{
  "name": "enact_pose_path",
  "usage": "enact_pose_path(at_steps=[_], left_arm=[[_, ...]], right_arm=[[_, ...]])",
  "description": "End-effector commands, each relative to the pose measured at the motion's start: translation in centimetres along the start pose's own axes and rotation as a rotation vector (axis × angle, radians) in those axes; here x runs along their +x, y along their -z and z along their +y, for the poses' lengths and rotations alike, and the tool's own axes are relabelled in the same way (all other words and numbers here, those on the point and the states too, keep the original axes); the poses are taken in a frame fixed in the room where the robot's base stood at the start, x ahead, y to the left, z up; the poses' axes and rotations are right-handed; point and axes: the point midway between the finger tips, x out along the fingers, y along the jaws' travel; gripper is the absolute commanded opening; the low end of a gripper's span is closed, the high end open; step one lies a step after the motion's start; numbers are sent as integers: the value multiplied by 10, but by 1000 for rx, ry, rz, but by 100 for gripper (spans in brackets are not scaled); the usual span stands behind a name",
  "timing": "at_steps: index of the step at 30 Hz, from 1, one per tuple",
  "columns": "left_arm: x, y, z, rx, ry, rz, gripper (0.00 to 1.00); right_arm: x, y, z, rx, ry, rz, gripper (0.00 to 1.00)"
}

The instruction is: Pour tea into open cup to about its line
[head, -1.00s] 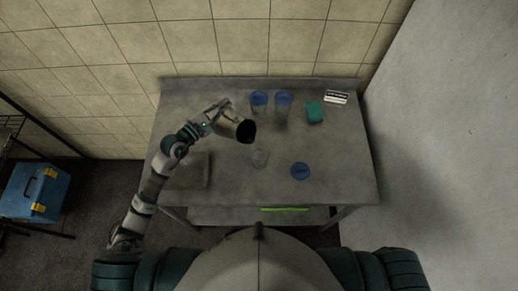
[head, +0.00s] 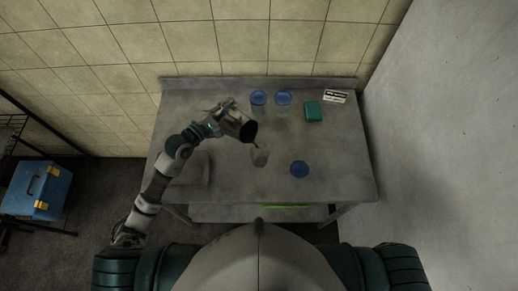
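My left gripper (head: 217,120) is shut on a dark metal jug (head: 240,125). The jug is tilted, its mouth facing right and down, above and just behind the open clear cup (head: 260,157). A thin dark stream runs from the jug's lip towards the cup. The cup stands upright on the metal table (head: 330,185); its line and the level inside are too small to make out. A blue lid (head: 299,169) lies to the right of the cup. My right gripper is out of the picture.
Two blue-lidded cups, one left (head: 259,97) and one right (head: 283,98), stand at the back. A teal block (head: 313,111) and a black-and-white label card (head: 336,97) are at the back right. A blue toolbox (head: 37,190) is far left, off the table.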

Motion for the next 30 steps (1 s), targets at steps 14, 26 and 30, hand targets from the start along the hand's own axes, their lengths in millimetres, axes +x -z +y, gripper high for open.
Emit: enact_pose_path(at_steps=[14, 26, 30], left_arm=[[0, -5, 2, 29, -4, -1, 0], [0, -9, 2, 42, -4, -2, 0], [0, -11, 2, 51, -4, -2, 0]], right_arm=[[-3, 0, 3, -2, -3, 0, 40], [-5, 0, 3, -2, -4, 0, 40], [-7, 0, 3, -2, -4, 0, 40]])
